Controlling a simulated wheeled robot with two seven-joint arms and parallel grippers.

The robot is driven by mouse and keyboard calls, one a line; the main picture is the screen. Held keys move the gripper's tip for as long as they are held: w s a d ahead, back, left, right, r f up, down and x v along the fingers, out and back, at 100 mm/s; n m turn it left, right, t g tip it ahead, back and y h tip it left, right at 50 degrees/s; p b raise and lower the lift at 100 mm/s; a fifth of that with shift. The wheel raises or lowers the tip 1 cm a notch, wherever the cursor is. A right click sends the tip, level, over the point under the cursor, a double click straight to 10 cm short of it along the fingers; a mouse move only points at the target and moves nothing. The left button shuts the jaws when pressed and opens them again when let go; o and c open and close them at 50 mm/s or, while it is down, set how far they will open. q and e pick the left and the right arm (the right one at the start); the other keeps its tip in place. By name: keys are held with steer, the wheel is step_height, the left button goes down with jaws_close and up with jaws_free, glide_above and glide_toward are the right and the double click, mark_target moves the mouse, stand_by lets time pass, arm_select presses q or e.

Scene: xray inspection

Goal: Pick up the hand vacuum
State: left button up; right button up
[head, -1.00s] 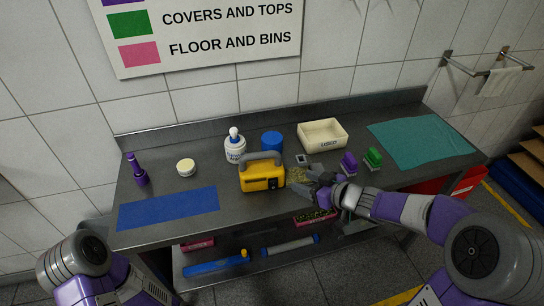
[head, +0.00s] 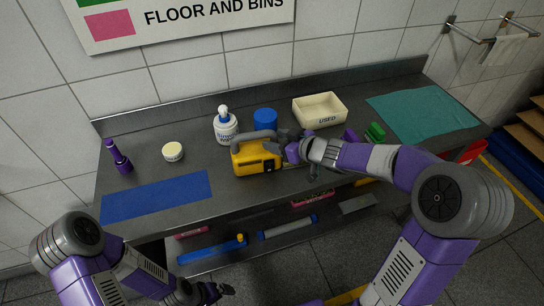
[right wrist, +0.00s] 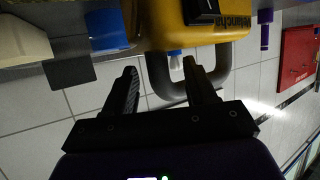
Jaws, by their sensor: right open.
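The hand vacuum (head: 257,162) is a yellow, boxy body with a grey loop handle on top. It stands on the steel bench and also shows upside down at the top of the right wrist view (right wrist: 172,28). My right gripper (head: 282,144) is at the vacuum's right side, near the handle's height. In the right wrist view its two fingers (right wrist: 163,72) are spread, with part of the grey handle (right wrist: 178,92) showing between and beyond them. I cannot tell whether they touch it. My left gripper (head: 212,292) is low in front of the bench, small and dark.
A white pump bottle (head: 226,128) and a blue tub (head: 265,120) stand close behind the vacuum. A cream bin (head: 320,109) is behind right. Purple and green brushes (head: 375,132) are to the right. A blue mat (head: 155,197) lies front left.

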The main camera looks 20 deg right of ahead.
steer(key=shift+c, duration=0.5)
steer(key=shift+w, duration=0.1)
jaws_close()
stand_by(0.8)
steer(key=shift+r, duration=0.1)
